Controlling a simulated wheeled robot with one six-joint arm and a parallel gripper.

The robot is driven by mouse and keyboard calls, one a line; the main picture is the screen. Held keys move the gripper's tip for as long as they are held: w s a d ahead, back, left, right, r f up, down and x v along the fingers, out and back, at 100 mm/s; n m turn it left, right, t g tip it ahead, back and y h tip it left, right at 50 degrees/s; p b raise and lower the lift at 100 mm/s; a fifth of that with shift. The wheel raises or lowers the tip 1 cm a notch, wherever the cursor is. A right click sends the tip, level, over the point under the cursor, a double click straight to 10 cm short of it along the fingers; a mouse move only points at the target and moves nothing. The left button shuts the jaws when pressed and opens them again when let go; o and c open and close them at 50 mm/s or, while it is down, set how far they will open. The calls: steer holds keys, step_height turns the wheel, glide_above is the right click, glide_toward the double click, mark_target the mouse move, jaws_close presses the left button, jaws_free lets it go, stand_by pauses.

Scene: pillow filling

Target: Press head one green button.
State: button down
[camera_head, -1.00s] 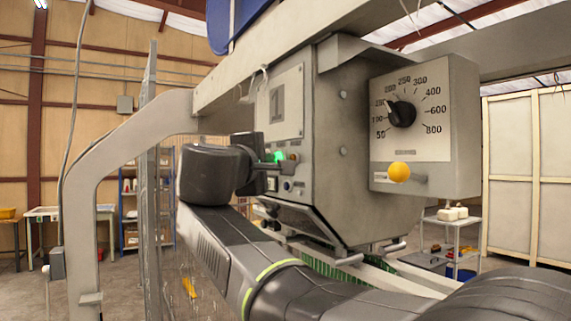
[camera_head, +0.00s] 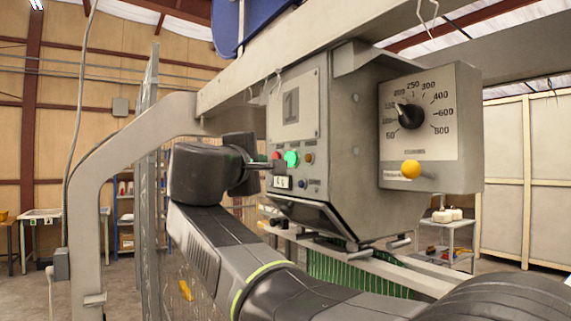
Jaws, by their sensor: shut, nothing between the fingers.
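The head one panel, marked with a 1 (camera_head: 291,105), is the grey face of the machine head in the middle of the view. Its green button (camera_head: 291,158) is bright and in full view. I see no contact with the green button; the exact gap to the panel cannot be judged.
A dial box (camera_head: 430,125) with a black knob and a yellow ball (camera_head: 411,169) juts out to the right. A slanted grey frame (camera_head: 110,170) stands at left.

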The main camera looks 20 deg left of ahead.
steer(key=s+b, duration=0.2)
steer(key=s, duration=0.6)
steer(key=shift+s+d+f, duration=0.15)
steer(key=shift+d+f, duration=0.1)
steer(key=shift+f, duration=0.1)
